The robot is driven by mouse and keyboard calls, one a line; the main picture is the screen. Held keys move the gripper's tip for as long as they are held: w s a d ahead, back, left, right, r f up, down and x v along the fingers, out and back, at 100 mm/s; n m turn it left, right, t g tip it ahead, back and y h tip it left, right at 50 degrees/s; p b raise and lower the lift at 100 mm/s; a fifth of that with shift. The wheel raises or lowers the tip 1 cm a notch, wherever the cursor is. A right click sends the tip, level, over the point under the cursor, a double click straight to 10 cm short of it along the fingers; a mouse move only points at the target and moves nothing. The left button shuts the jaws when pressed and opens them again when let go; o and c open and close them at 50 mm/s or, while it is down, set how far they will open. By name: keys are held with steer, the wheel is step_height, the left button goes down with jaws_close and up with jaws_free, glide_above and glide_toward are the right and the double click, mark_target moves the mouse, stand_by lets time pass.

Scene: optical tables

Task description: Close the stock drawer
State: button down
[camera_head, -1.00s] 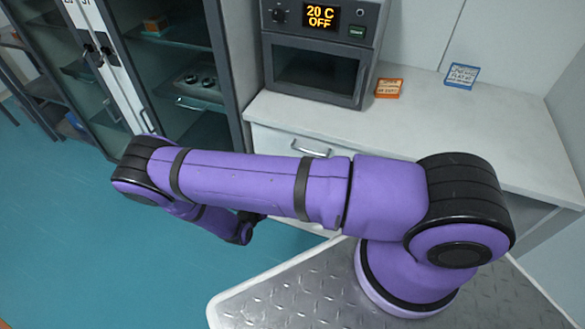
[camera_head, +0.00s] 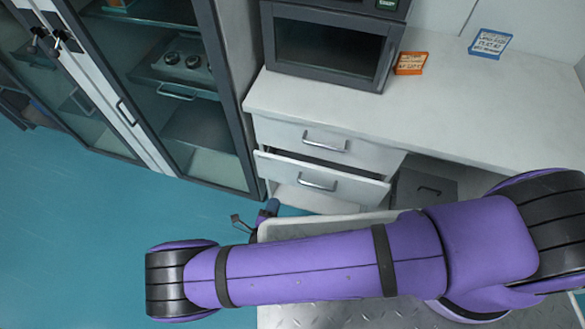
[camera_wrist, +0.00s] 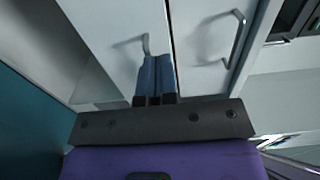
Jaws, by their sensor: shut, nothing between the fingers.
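The stock drawer (camera_head: 345,188) appears to be the lower white drawer under the counter. It stands out a little from the cabinet, with a dark gap above its front and a metal bar handle (camera_head: 317,183). In the wrist view, its pale front (camera_wrist: 105,30) fills the left part. My gripper (camera_head: 270,207) is low in front of the drawer's left end, mostly hidden by my arm in the head view. Its blue fingers (camera_wrist: 155,75) are together and empty, pointing at the drawer fronts. I cannot tell whether they touch.
The upper drawer (camera_head: 275,130) looks flush. A glass-door cabinet (camera_head: 235,100) stands left of the drawers. The teal floor (camera_head: 80,230) is clear at left.

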steer(key=x, duration=1.4)
steer(key=x, duration=0.4)
steer(key=shift+w+d, duration=0.15)
steer(key=shift+w, duration=0.3)
steer(key=shift+s, duration=0.25)
glide_toward(289, 164)
steer(key=shift+v, duration=1.1)
